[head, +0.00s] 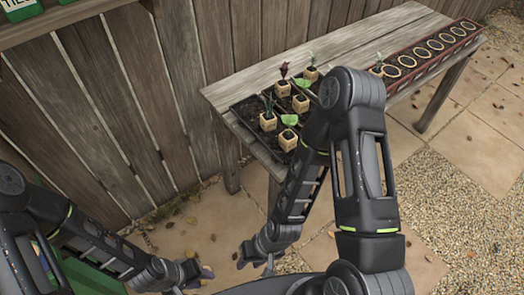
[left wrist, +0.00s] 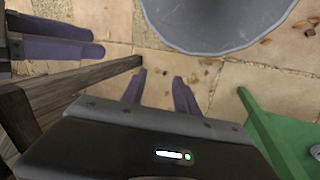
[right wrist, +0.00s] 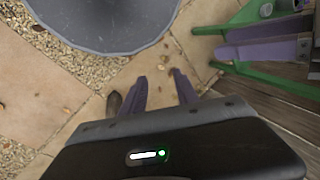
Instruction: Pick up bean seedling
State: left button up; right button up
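Several seedlings in small tan pots stand on the dark soil tray on the wooden bench in the head view. Two have broad, light green leaves: one in the front pot (head: 288,139), one in a pot farther back (head: 301,104). I cannot tell for certain which is the bean seedling. Others have narrow upright leaves (head: 268,121) or dark red leaves (head: 283,88). My left gripper (head: 204,273) hangs low, away from the bench; its fingers are apart and empty in the left wrist view (left wrist: 158,92). My right gripper (head: 250,264) is low beside it, also open and empty in the right wrist view (right wrist: 161,88).
A long red tray (head: 440,46) with several round empty holes or pots runs along the bench's right part, with another potted plant (head: 377,70) at its near end. A wooden fence (head: 120,110) stands behind. A green object (head: 90,278) is at the lower left. The paving is open at right.

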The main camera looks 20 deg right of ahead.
pick_arm(q)
jog(key=shift+s+a, duration=0.1)
jog(key=shift+a, duration=0.15)
pick_arm(e)
jog(key=shift+a, duration=0.25)
pick_arm(q)
jog(key=shift+o, duration=0.5)
pick_arm(e)
jog(key=shift+o, duration=0.5)
